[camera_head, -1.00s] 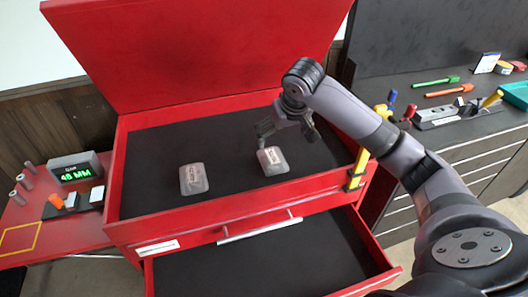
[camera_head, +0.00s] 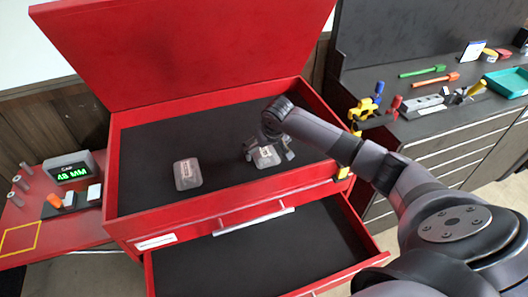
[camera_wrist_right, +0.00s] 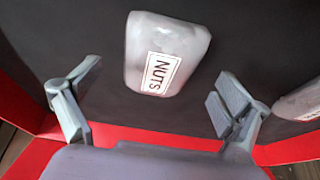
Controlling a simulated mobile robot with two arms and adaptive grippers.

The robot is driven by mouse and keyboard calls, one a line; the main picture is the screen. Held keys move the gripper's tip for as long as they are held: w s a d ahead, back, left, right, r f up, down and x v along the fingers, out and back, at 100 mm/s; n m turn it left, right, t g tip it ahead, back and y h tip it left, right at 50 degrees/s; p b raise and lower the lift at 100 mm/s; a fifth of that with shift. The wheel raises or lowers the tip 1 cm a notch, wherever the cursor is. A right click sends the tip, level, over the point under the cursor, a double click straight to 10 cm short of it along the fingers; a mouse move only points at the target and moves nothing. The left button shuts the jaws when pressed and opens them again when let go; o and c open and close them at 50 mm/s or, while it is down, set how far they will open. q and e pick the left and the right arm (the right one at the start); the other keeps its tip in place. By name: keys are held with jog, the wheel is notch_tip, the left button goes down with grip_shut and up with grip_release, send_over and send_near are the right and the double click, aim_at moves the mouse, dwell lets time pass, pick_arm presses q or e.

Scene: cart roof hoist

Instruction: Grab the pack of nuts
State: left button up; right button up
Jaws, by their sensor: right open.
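The pack of nuts (camera_head: 266,157) is a small clear pack with a white label. It lies on the black floor of the red chest's top compartment, on the right. In the right wrist view its label (camera_wrist_right: 161,73) reads NUTS. My right gripper (camera_head: 269,152) is over this pack, with a finger to either side of it in the head view. In the right wrist view the open, empty fingers (camera_wrist_right: 150,106) are spread wider than the pack, which lies ahead of and between them. My left gripper is not in view.
A second similar pack (camera_head: 187,174) lies left in the compartment; its label is unreadable. The red lid (camera_head: 180,50) stands open behind. An open drawer (camera_head: 270,255) juts out below. A side table (camera_head: 40,215) with a display is left, a tool bench (camera_head: 425,115) right.

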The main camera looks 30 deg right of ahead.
aim_at(265, 151)
jog(key=shift+p+x, duration=0.3)
jog(key=shift+x, duration=1.45)
jog(key=shift+w, duration=0.1)
jog(key=c, duration=1.3)
jog(key=shift+r, duration=0.1)
